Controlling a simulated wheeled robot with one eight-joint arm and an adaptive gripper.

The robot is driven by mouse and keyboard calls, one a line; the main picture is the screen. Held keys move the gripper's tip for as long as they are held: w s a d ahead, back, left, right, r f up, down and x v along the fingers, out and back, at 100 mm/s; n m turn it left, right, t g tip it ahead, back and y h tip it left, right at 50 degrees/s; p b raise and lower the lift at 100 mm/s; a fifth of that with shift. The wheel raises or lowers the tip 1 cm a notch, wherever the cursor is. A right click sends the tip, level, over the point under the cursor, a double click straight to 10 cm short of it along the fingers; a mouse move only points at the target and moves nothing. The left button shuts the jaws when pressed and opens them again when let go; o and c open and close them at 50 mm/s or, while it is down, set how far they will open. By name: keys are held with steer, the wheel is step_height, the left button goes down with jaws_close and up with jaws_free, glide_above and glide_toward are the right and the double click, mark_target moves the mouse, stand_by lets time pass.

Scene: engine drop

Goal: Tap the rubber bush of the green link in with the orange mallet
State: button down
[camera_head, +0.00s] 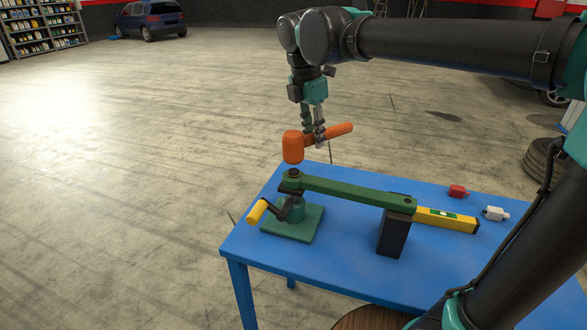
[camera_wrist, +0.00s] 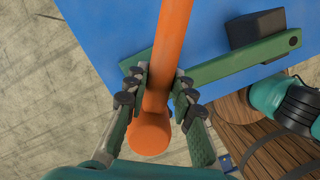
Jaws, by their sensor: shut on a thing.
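The orange mallet (camera_head: 293,148) is in my gripper (camera_head: 313,140), which is shut on its handle close to the head. The mallet head hangs just above the dark rubber bush (camera_head: 293,173), with a small gap between them. The bush stands up at the left end of the green link (camera_head: 350,192). The mallet (camera_wrist: 150,136) and my gripper (camera_wrist: 157,95) also show in the wrist view, over the link (camera_wrist: 225,63); the bush cannot be made out there.
A green stand (camera_head: 293,222) with a yellow crank handle (camera_head: 257,212) is under the link's left end. A black block (camera_head: 394,234) is under its right end. A yellow level (camera_head: 446,219), a red item (camera_head: 457,191) and a white item (camera_head: 495,213) lie on the blue table (camera_head: 340,265).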

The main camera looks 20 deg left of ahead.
mark_target(313, 146)
steer(key=shift+r, duration=0.25)
steer(key=shift+f, duration=0.75)
steer(key=shift+r, duration=0.1)
stand_by(0.5)
steer(key=shift+r, duration=0.45)
steer(key=shift+f, duration=0.1)
step_height(313, 146, down, 3)
steer(key=shift+f, duration=0.15)
steer(key=shift+r, duration=1.05)
